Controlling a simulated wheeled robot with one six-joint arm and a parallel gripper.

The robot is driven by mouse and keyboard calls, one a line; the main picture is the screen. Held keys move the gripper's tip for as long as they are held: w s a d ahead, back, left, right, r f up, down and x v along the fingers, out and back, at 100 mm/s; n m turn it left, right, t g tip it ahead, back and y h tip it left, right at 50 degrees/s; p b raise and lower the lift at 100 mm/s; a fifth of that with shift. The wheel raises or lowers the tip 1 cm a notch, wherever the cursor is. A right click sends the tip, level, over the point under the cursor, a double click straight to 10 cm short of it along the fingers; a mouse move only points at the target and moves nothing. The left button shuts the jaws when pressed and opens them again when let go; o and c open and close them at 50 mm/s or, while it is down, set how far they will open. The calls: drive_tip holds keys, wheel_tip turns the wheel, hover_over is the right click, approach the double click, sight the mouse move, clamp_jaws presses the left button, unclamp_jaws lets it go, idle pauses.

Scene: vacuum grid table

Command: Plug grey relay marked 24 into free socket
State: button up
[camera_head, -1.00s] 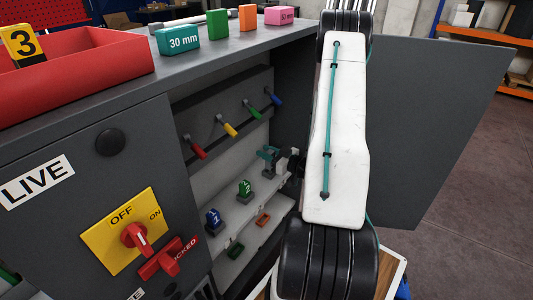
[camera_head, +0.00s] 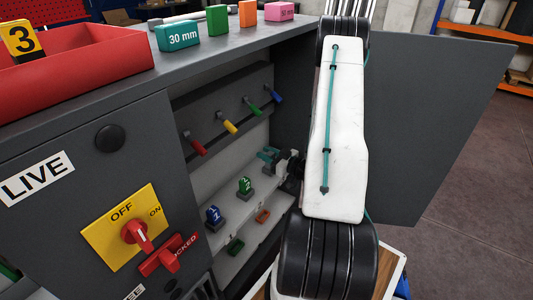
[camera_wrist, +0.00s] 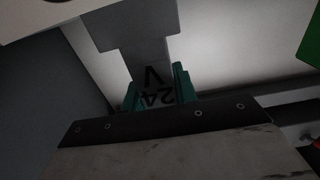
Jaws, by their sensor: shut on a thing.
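The grey relay (camera_wrist: 150,62), marked 24 V, is held between the teal fingers of my gripper (camera_wrist: 158,88) in the wrist view. Its wider grey end points away from my gripper. In the head view my gripper (camera_head: 268,156) is inside the open cabinet, at the back right of the lower shelf. It is too small there to tell whether the relay touches a socket. A green relay (camera_head: 246,185) and a blue relay (camera_head: 214,215) stand upright in a row nearer the camera. I cannot make out the free socket beneath my gripper.
Red, yellow, green and blue levers (camera_head: 228,125) line the panel above. Orange (camera_head: 263,216) and green (camera_head: 236,247) pieces lie on the lower strip. The open cabinet door (camera_head: 430,120) stands right of my arm. A red switch (camera_head: 137,232) is on the front.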

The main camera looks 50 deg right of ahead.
drive_tip(key=shift+f, duration=0.65)
drive_tip(key=o, duration=1)
drive_tip(key=shift+o, duration=0.2)
drive_tip(key=shift+s, duration=0.1)
drive_tip(key=s, duration=0.7)
drive_tip(key=shift+s+d, duration=0.3)
drive_tip(key=shift+d, duration=0.05)
